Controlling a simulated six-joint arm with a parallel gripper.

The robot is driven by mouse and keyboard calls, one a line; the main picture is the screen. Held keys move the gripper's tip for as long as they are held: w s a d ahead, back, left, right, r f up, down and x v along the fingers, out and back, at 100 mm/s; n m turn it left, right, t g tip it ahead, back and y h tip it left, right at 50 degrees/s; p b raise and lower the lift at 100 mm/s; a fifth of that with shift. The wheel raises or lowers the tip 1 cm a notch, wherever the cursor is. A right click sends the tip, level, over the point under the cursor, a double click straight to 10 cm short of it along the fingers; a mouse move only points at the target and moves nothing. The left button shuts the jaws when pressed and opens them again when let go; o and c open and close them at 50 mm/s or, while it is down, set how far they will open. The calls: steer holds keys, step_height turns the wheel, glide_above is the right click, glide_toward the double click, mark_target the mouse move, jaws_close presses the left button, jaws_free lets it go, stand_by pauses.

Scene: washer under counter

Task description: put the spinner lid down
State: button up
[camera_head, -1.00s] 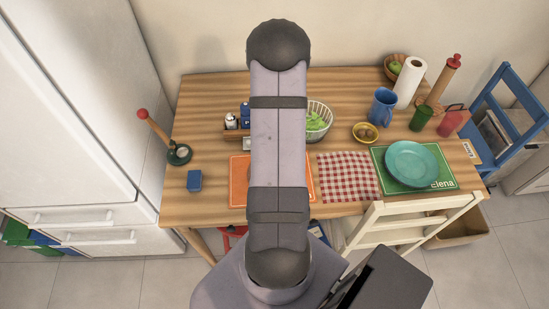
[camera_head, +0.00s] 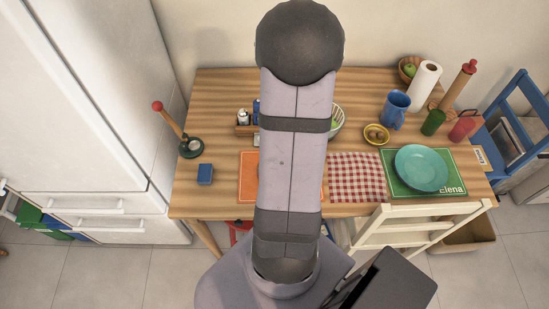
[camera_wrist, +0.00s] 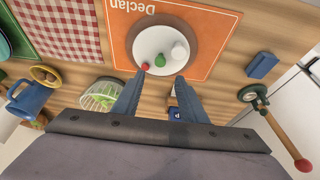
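My gripper (camera_wrist: 162,76) points down at the orange mat (camera_wrist: 218,35) marked "Declan" in the wrist view. The spinner basket (camera_wrist: 99,103) with green leaves is uncovered, left of the fingers. In the head view my arm hides the gripper and most of the orange mat (camera_head: 248,187).
A blue block (camera_head: 205,174) and a green-based stand with a red-tipped rod (camera_head: 190,148) are at the table's left. A checked cloth (camera_head: 357,178), teal plate (camera_head: 421,168), yellow bowl (camera_head: 376,135) and blue mug (camera_head: 395,110) are to the right. A cream chair (camera_head: 405,228) stands in front.

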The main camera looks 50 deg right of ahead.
steer(key=a+r+n+g+y, duration=0.1)
steer(key=a+r+n, duration=0.3)
steer(key=a, duration=0.8)
steer(key=a+r+n+g+y, duration=0.2)
steer(key=a+r+n, duration=0.2)
steer(key=a, duration=0.9)
steer(key=shift+a+r+n, duration=0.15)
steer(key=shift+r+n, duration=0.25)
steer(key=shift+n, duration=0.1)
steer(key=shift+f, duration=0.1)
step_height(320, 180, down, 22)
steer(key=b, duration=2.2)
